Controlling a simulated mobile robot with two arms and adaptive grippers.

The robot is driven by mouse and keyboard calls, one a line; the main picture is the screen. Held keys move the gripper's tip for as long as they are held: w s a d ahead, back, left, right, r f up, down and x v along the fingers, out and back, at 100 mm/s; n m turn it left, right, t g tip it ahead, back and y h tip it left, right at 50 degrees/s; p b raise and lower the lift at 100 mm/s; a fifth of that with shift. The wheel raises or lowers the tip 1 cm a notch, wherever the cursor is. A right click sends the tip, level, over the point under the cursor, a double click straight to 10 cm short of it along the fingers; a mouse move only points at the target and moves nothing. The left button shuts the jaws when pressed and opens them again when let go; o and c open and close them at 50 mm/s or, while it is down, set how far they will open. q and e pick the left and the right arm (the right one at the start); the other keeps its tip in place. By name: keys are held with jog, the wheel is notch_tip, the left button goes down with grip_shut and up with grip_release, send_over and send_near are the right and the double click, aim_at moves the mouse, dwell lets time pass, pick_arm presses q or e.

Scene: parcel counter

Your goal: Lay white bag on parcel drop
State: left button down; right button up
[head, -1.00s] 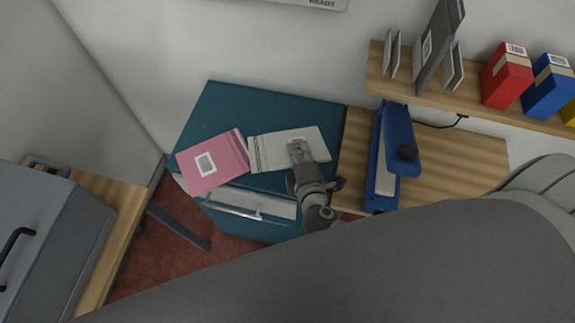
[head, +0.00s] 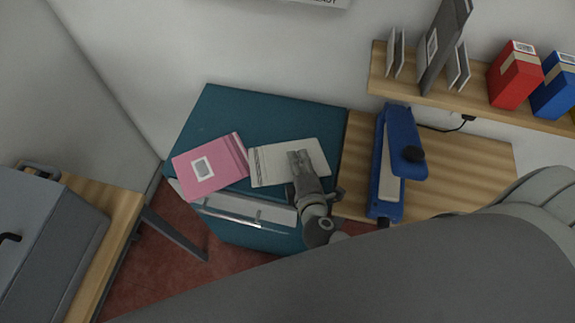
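The white bag (head: 272,166) lies flat on the teal top of the parcel drop (head: 230,108), close to its front edge. It has dark stripes at its left end. My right gripper (head: 300,158) is over the right part of the bag, with its fingers pointing to the back. Its fingers cover part of the bag, and I cannot tell whether they touch or grip it. My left gripper is not in the view.
A pink bag (head: 212,167) lies left of the white bag on the drop. A blue device (head: 388,185) stands on the wooden counter (head: 450,165) to the right. A shelf (head: 480,99) holds red and blue boxes. The drop's back is clear.

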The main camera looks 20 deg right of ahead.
jog(key=shift+v, duration=4.05)
notch_tip(320, 180, up, 7)
jog(key=s+p, duration=0.2)
jog(key=p, duration=0.2)
jog(key=shift+s+a+p, duration=0.2)
jog(key=shift+s+p, duration=0.15)
jog(key=shift+p, duration=0.05)
jog(key=shift+s, duration=0.1)
